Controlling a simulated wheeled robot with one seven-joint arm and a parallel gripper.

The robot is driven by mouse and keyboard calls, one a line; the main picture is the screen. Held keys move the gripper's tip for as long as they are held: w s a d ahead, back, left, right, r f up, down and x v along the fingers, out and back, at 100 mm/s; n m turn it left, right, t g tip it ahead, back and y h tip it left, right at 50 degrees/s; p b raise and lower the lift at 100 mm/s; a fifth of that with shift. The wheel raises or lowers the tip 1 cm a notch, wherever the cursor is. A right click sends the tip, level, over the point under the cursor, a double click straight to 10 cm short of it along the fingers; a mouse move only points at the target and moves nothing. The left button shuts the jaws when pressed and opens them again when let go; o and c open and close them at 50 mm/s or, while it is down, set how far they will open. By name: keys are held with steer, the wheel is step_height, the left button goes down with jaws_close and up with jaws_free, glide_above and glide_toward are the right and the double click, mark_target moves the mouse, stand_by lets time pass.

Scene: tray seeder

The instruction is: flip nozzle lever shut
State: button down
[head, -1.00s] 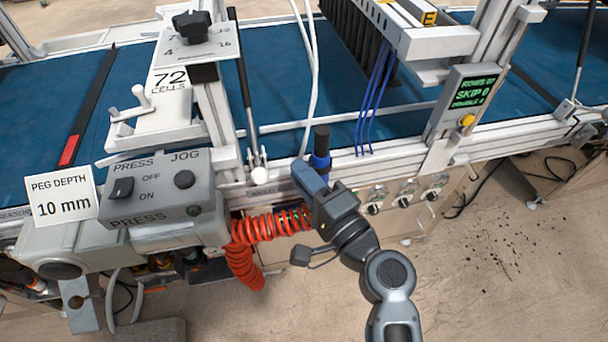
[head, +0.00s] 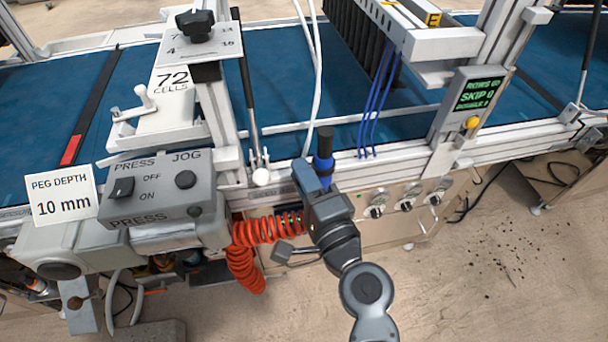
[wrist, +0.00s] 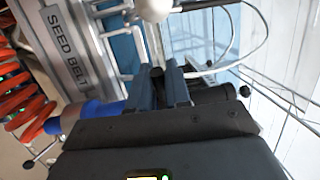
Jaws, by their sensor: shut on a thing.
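My gripper (head: 312,182) is shut on a blue and black wand (head: 322,168) at the front rail of the machine. The wand's black end stands up above its blue collar. In the wrist view my gripper (wrist: 160,78) has blue fingers, with the wand's blue part (wrist: 95,114) on the left and a black cylinder (wrist: 215,94) on the right. A white ball-ended lever (head: 260,176) stands on the rail left of my gripper and apart from it. I cannot tell which part is the nozzle lever. The grip itself is partly hidden by my fingers.
An orange coiled hose (head: 243,268) hangs left of my gripper. The grey press/jog box (head: 160,188) is farther left. Several dials (head: 405,204) are on the panel to the right. Blue tubes (head: 378,100) hang behind. The floor at lower right is open.

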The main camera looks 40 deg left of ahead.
steer(key=c, duration=1.1)
jaws_free()
steer(key=shift+c, duration=0.2)
steer(key=b+v, duration=0.1)
steer(key=v, duration=0.6)
steer(key=shift+s+d, duration=0.2)
steer(key=shift+d, duration=0.15)
steer(key=shift+f, duration=0.1)
steer(key=s+d+f+t+h, duration=0.2)
steer(key=s+d+f+h, duration=0.15)
steer(key=d, duration=0.45)
steer(key=s+d+f+t+h, duration=0.15)
steer(key=s+d+h, duration=0.25)
steer(key=d, duration=0.4)
steer(key=s+d+f+t+h, duration=0.1)
steer(key=s+d+f+h, duration=0.2)
steer(key=d, duration=0.5)
steer(key=s+d+r+n+t+h, duration=0.1)
steer(key=s+d+r+n+h, duration=0.4)
steer(key=s+d+r, duration=0.6)
steer(key=s+d+h, duration=0.1)
steer(key=s, duration=0.2)
steer(key=shift+s+d+n, duration=0.4)
